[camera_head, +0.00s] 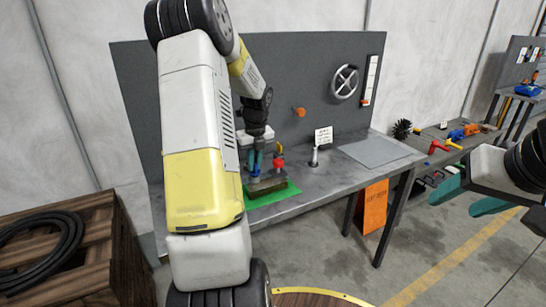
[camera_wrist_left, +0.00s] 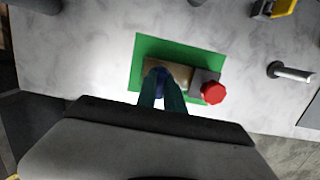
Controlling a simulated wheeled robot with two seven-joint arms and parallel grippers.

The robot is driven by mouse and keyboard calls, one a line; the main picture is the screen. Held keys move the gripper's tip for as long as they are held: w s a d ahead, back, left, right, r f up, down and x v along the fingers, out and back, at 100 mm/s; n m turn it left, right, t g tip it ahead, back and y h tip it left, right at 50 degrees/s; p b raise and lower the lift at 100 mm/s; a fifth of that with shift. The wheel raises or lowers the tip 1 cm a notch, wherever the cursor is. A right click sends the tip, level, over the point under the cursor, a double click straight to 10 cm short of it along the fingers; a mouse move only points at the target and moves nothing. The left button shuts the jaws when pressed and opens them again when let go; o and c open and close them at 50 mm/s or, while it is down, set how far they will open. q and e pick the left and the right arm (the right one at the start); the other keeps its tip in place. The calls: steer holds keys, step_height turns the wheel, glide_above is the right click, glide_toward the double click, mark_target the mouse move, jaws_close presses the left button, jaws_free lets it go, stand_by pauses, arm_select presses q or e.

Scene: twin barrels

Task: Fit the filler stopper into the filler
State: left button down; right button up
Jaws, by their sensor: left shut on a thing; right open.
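My left gripper (camera_head: 256,162) reaches down over the workbench, just above a small device on a green mat (camera_head: 285,194). In the left wrist view its teal fingertips (camera_wrist_left: 161,92) are shut on a small dark blue piece (camera_wrist_left: 161,77), probably the filler stopper, mostly hidden between them. Below lies the device's brownish block (camera_wrist_left: 182,74), which may hold the filler; its opening is hidden. A red knob (camera_wrist_left: 213,92) sits on the device's right side and also shows in the head view (camera_head: 279,163). I cannot tell whether the blue piece touches the block. My right gripper (camera_head: 478,196) is open and empty.
A metal post (camera_head: 314,157) stands on the bench right of the device, near a small white sign (camera_head: 323,135). A flat grey plate (camera_head: 376,151) lies farther right. A grey back panel (camera_head: 300,75) with a handwheel (camera_head: 345,81) rises behind. A wooden crate (camera_head: 115,235) stands at left.

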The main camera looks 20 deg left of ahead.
mark_target(256, 164)
arm_select(q)
steer(key=shift+f, duration=0.35)
steer(key=c, duration=1.4)
jaws_free()
steer(key=shift+o, duration=0.2)
steer(key=r, duration=0.6)
steer(key=shift+s+d+r, duration=0.25)
steer(key=shift+d+r, duration=0.05)
steer(key=shift+d, duration=0.05)
steer(key=shift+s+d+r, duration=0.1)
steer(key=shift+r, duration=0.45)
